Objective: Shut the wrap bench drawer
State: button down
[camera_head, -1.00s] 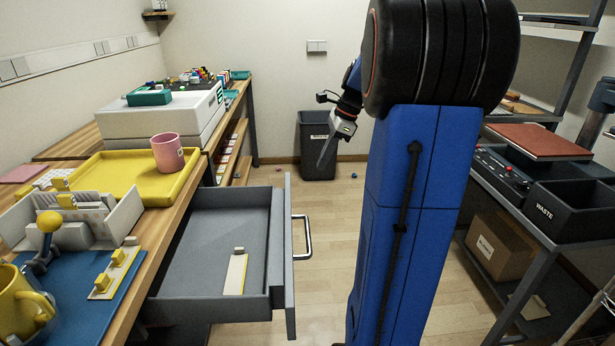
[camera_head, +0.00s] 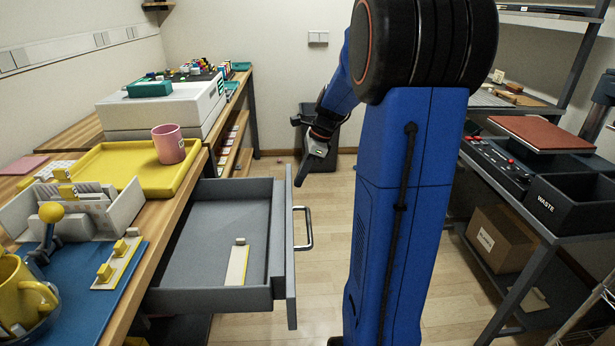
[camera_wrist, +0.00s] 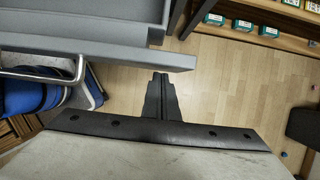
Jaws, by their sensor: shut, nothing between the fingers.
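The wrap bench drawer (camera_head: 205,272) is grey and stands pulled out from the left bench. A flat cream strip with a small tan block (camera_head: 237,264) lies inside it. Its metal bar handle (camera_head: 304,229) is on the drawer front (camera_head: 290,255). In the wrist view my shut fingers (camera_wrist: 160,85) are over bare floor, close to the drawer front (camera_wrist: 110,50). The handle (camera_wrist: 60,75) shows at left there. I cannot tell whether they touch.
On the bench are a yellow tray (camera_head: 118,178) with a pink mug (camera_head: 168,144), a white machine (camera_head: 165,108) and a yellow mug (camera_head: 22,296). A shelf with a black waste bin (camera_head: 568,208) stands at right. A dark floor bin (camera_head: 350,135) is behind. Floor between is clear.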

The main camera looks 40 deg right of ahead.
aim_at(206, 180)
jog(key=shift+a, duration=0.1)
dwell(0.3)
jog(key=w+a, duration=0.5)
jog(key=a, duration=0.2)
jog(key=w+a, duration=0.5)
jog(key=a, duration=0.3)
jog(key=w+a, duration=0.5)
jog(key=a, duration=0.3)
jog(key=shift+w+a, duration=0.15)
jog(key=shift+w, duration=0.25)
jog(key=shift+w+a+r, duration=0.1)
jog(key=shift+w+a, duration=0.2)
jog(key=shift+a, duration=0.1)
jog(key=shift+d, duration=0.1)
